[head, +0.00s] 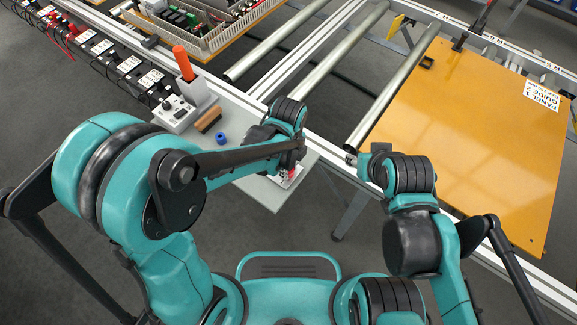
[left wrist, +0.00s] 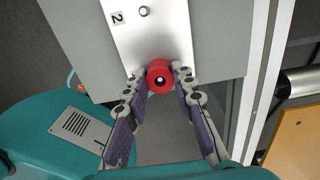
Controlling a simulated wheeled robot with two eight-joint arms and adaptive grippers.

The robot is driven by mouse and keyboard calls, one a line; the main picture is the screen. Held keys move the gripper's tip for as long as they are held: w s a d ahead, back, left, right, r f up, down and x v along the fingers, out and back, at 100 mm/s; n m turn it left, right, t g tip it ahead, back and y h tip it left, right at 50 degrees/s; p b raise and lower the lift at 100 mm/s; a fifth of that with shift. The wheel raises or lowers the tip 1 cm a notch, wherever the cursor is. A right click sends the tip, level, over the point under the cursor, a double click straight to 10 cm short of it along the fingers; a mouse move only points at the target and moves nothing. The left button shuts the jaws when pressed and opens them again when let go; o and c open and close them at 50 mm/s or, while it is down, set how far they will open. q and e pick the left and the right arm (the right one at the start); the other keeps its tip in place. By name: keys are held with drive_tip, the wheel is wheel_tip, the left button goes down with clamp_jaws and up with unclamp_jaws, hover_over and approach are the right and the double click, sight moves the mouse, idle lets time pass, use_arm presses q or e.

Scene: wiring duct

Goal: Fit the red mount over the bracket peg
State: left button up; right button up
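The red mount (left wrist: 160,77) is a round piece with a centre hole, seen end-on in the left wrist view at the lower end of a pale metal bracket plate (left wrist: 165,35) marked 2. A bright spot shows in its hole; I cannot tell whether this is a peg inside it. A small round peg or bolt (left wrist: 144,11) shows at the plate's far end. My left gripper (left wrist: 160,78) has its fingertips against both sides of the mount. In the head view my left gripper (head: 288,170) is over the bracket, mostly hidden by my arm. My right gripper (head: 352,158) is small and unclear.
The grey shelf (head: 235,108) carries a blue ring (head: 221,138), a brown block (head: 208,119) and a grey holder with an orange handle (head: 183,63). Metal rollers (head: 345,50) and an orange panel (head: 480,130) lie beyond and right. Parts trays (head: 215,35) stand at the back.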

use_arm(q)
drive_tip(key=o, duration=0.4)
drive_tip(key=shift+r, duration=0.15)
wheel_tip(320, 180, up, 12)
drive_tip(key=shift+f, duration=0.1)
idle(0.6)
drive_tip(key=s+a+n+t, duration=0.1)
drive_tip(key=a+n+t, duration=0.1)
drive_tip(key=a+n, duration=0.4)
drive_tip(key=s+a+r+n+t, duration=0.1)
drive_tip(key=s+a+n+t, duration=0.1)
drive_tip(key=a+n, duration=0.4)
drive_tip(key=s+a+r+n+t, duration=0.1)
drive_tip(key=a+n, duration=0.4)
drive_tip(key=n, duration=0.8)
drive_tip(key=shift+s+a+t, duration=0.4)
drive_tip(key=shift+s+t, duration=0.2)
drive_tip(key=shift+t, duration=0.5)
